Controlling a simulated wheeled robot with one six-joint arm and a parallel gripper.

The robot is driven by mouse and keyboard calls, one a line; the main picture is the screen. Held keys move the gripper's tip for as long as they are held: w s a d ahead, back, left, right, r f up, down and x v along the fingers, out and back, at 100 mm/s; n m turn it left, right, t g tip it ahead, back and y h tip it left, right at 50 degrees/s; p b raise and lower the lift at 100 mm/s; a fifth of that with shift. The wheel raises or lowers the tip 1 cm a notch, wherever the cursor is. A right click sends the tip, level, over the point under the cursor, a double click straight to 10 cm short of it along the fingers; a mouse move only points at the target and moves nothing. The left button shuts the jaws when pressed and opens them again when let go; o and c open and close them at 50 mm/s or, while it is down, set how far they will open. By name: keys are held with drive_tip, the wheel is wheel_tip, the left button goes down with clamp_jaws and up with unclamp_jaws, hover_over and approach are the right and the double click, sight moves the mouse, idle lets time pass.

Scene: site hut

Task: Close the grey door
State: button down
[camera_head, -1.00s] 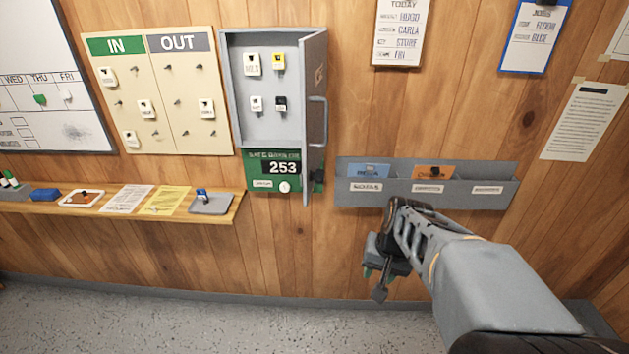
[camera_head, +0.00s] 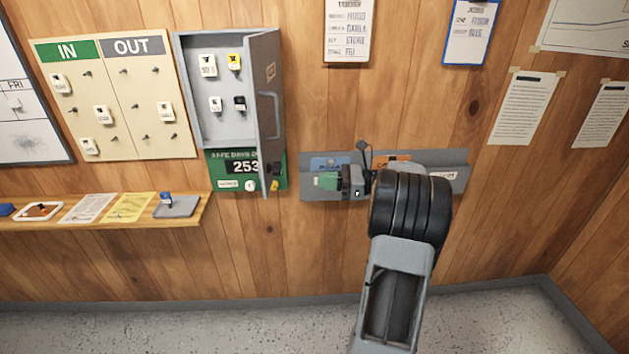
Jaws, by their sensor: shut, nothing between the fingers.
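The grey door (camera_head: 269,112) belongs to a grey key cabinet (camera_head: 188,95) on the wooden wall. It stands open, hinged on the cabinet's right side and swung out toward me, with a bar handle (camera_head: 272,118) on its outer face. Several key tags hang inside the cabinet. My gripper (camera_head: 326,181) is shut and empty, with green fingertips pointing left. It is to the right of the door's lower part, apart from it in the picture, and in front of the wall rack.
A grey wall rack (camera_head: 456,185) with cards is behind my gripper. A green sign reading 253 (camera_head: 217,172) is below the cabinet.

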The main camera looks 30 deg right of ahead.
sight(272, 179)
drive_tip(key=p+x, duration=0.2)
drive_tip(key=x, duration=1)
drive_tip(key=shift+w, duration=0.1)
